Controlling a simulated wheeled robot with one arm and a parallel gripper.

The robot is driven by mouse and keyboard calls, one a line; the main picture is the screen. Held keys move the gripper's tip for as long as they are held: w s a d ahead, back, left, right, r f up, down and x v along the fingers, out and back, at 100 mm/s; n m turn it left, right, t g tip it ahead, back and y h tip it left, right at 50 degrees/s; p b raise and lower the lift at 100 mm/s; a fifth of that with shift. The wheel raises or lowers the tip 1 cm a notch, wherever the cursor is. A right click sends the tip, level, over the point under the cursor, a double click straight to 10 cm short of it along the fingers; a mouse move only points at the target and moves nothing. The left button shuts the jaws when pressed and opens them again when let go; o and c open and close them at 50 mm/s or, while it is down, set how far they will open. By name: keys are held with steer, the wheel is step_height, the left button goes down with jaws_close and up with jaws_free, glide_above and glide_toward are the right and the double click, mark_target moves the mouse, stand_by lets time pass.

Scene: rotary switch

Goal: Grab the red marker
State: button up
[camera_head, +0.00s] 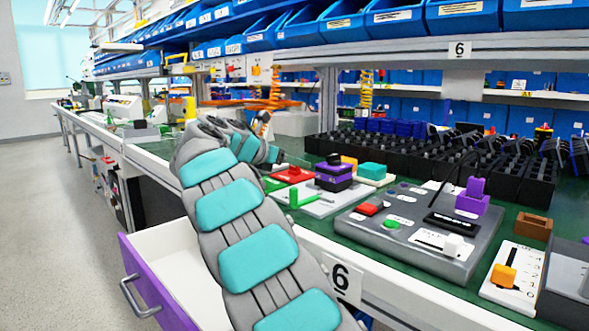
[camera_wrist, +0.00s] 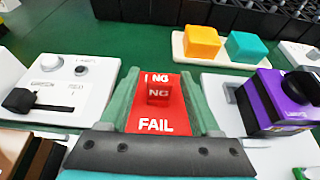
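The red marker (camera_wrist: 157,112) lies in the centre of the wrist view, a red piece with a raised block and white NG and FAIL lettering. My gripper (camera_wrist: 161,74) is open, with one green finger along each side of the marker. I cannot tell whether the fingers touch it. In the head view a red piece (camera_head: 292,174) shows on the bench just beyond the end of my arm; my fingertips are hidden there.
A white panel with a black knob (camera_wrist: 54,95) is to the left. A purple and black block (camera_wrist: 276,103) stands close on the right. Yellow (camera_wrist: 201,41) and teal (camera_wrist: 247,47) blocks sit behind on a tray. An open drawer (camera_head: 160,285) juts out below the bench.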

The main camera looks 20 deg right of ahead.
jaws_close()
steer(key=shift+r, duration=0.1)
stand_by(0.5)
